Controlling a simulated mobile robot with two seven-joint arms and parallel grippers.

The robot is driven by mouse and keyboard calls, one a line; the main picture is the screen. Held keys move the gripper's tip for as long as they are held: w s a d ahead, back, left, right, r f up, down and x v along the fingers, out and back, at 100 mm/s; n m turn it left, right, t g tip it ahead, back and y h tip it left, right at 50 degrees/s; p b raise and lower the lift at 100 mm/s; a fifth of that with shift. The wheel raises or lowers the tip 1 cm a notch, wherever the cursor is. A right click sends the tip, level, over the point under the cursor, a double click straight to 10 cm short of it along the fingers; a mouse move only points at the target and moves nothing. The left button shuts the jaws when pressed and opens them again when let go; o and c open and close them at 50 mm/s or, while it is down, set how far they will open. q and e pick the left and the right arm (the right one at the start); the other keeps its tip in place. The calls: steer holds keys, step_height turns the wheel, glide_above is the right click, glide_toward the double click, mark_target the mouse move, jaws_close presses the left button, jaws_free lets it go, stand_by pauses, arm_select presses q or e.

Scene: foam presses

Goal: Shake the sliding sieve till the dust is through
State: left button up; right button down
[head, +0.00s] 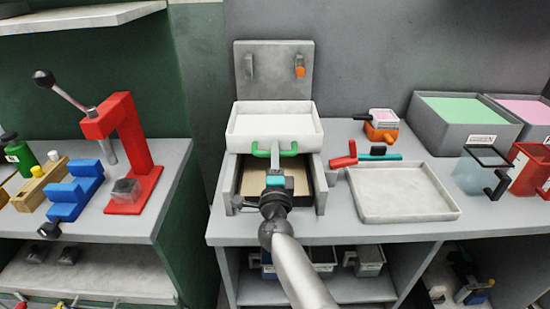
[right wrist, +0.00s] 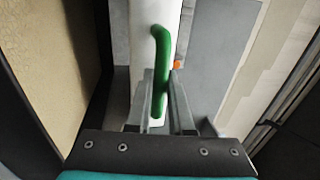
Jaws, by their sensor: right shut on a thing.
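The sliding sieve (head: 276,137) is a white, shallow rectangular tray with a green handle (head: 261,152) along its front. It sits on a grey frame (head: 221,198) whose open front shows a tan-bottomed space (head: 297,185) below the sieve. My right gripper (head: 275,160) reaches in from the front and is shut on the green handle; the right wrist view shows the handle (right wrist: 162,50) between the two fingers (right wrist: 160,105). The sieve's floor looks plain white, and I cannot tell whether dust lies on it. My left gripper is not in view.
A grey upright panel (head: 273,65) with an orange-tipped hook stands behind the sieve. An empty pale tray (head: 405,192) lies to the right, near red and teal handles. Grey bins with green (head: 463,110) and pink fill stand further right. A red press (head: 130,130) stands on the left bench.

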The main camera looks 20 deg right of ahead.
steer(key=shift+w+r, duration=0.1)
steer(key=shift+r, duration=0.05)
steer(key=c, duration=1.2)
jaws_free()
steer(key=shift+c, duration=0.2)
steer(key=o, duration=0.3)
steer(key=shift+w, duration=0.2)
steer(key=shift+o, duration=0.6)
steer(key=shift+s, duration=0.1)
steer(key=p+v, duration=0.1)
steer(key=v, duration=1.4)
steer(key=shift+s, duration=0.15)
